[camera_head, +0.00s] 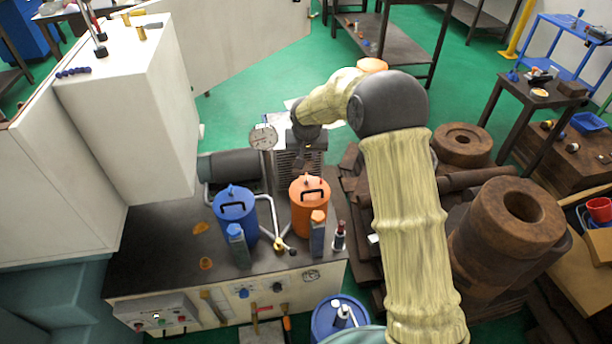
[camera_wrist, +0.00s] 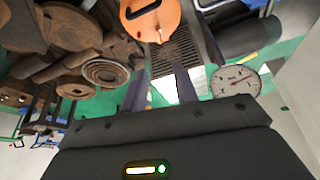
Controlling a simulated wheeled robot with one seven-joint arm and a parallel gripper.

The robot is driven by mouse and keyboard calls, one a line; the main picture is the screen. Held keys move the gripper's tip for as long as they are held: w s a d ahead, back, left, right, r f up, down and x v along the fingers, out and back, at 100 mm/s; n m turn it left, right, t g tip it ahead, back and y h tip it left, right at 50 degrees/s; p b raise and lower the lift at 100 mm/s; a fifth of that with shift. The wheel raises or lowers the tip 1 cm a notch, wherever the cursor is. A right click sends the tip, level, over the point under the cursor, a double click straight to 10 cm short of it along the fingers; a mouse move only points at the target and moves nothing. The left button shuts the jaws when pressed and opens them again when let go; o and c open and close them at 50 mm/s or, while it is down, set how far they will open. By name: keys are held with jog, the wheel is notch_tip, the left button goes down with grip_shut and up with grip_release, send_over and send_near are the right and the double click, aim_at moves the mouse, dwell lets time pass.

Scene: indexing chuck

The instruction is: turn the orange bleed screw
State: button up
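An orange canister (camera_head: 310,212) with a black handle stands on the dark top of the machine bench. Its orange lid (camera_wrist: 160,24) shows at the top of the wrist view, beyond my fingertips. I cannot pick out a separate orange bleed screw with certainty in either view. My gripper (camera_wrist: 160,82) has its two dark fingers spread apart, with nothing seen held between them. In the head view, the dark end of my arm (camera_head: 304,137) is over the grilled unit behind the canister, and its fingers are hidden there.
A round dial gauge (camera_head: 263,136) stands beside my gripper; it also shows in the wrist view (camera_wrist: 235,82). A blue canister (camera_head: 236,212) stands left of the orange one, with a pipe and valve (camera_head: 280,246) between them. Rusty cast parts (camera_head: 508,232) crowd the right.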

jog(key=p+x, duration=0.2)
jog(key=x, duration=1.5)
jog(key=shift+f, duration=0.25)
grip_shut()
